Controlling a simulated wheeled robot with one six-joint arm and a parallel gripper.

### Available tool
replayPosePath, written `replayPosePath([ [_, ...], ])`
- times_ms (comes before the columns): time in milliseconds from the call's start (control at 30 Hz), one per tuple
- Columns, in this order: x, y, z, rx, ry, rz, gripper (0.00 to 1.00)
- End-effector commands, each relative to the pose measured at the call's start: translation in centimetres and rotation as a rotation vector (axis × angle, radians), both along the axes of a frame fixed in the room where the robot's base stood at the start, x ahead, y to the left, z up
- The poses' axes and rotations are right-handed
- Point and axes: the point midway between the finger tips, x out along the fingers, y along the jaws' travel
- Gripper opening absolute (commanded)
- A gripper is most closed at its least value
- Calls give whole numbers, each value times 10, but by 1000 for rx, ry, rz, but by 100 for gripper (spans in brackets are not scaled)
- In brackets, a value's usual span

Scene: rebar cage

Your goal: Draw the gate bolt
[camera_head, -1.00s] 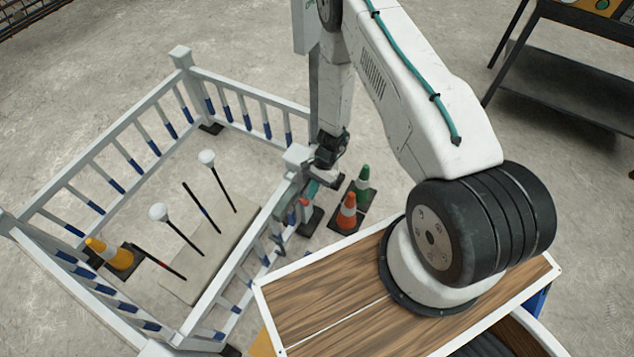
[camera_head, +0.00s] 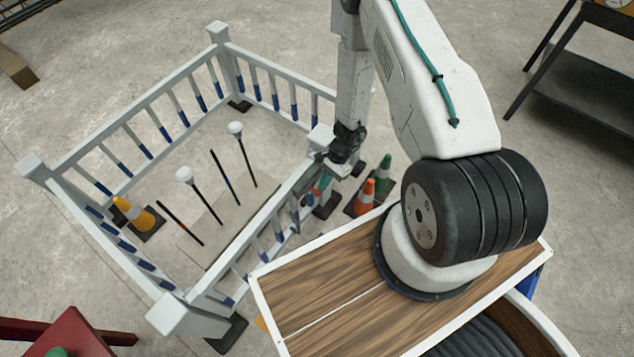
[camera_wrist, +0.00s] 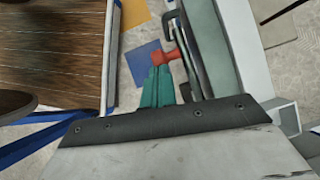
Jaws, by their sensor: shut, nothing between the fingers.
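The white gate side of the fenced pen (camera_head: 275,212), with blue-banded bars, stands nearest my base. A red bolt knob (camera_head: 316,193) is small at its outer side, near the corner post. It shows larger in the wrist view (camera_wrist: 166,57), beside a grey metal bar. My gripper (camera_head: 325,181) points down beside the gate's top rail. In the wrist view its teal fingers (camera_wrist: 158,85) are together and empty, with their tips by the red knob. I cannot tell whether they touch it. The bolt's shaft is mostly hidden.
Inside the pen are white-topped rods (camera_head: 236,129) and a yellow cone (camera_head: 132,214). An orange cone (camera_head: 366,195) and a green cone (camera_head: 384,168) stand close outside the gate. A dark table (camera_head: 590,75) is at upper right, a red stool (camera_head: 72,335) at lower left.

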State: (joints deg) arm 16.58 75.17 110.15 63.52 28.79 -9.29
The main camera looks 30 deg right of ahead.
Motion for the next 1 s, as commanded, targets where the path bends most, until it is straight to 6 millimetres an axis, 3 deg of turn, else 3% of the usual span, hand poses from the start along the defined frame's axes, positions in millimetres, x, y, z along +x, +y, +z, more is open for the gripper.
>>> replayPosePath([
  [367, -1, 0, 1, 2, 3, 2, 0],
  [567, 6, -16, 13, 1, -1, 10, 0],
  [1000, 23, -64, 88, -1, -2, 16, 0],
])
